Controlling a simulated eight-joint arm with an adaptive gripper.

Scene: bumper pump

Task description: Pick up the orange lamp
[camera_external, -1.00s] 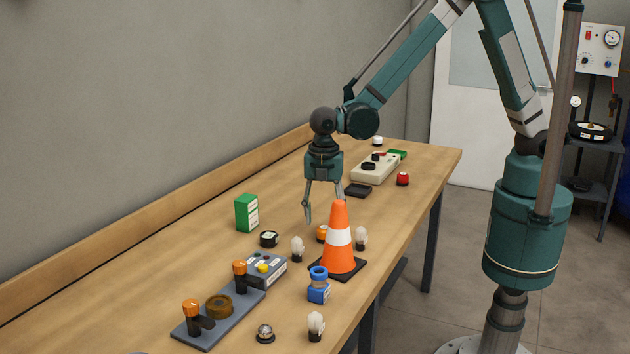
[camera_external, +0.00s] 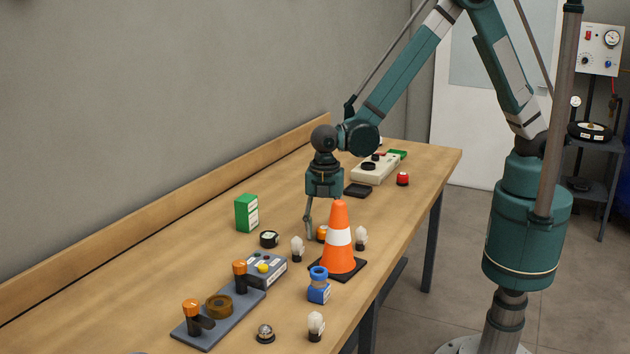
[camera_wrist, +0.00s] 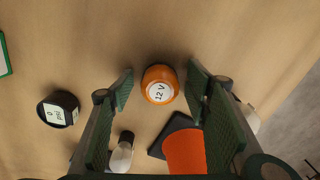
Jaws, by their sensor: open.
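The orange lamp (camera_wrist: 159,84) is a small round orange piece with a white label reading "12 V". In the wrist view it sits on the table between the two fingers of my gripper (camera_wrist: 160,84), with gaps on both sides. In the external view the lamp (camera_external: 321,234) is partly hidden behind the traffic cone. There my gripper (camera_external: 318,232) is low over the table at the lamp, fingers pointing down, one finger hidden by the cone. The gripper is open and holds nothing.
An orange and white traffic cone (camera_external: 339,240) stands close in front of the lamp. Clear bulbs (camera_external: 297,249) (camera_external: 361,238) stand on both sides.

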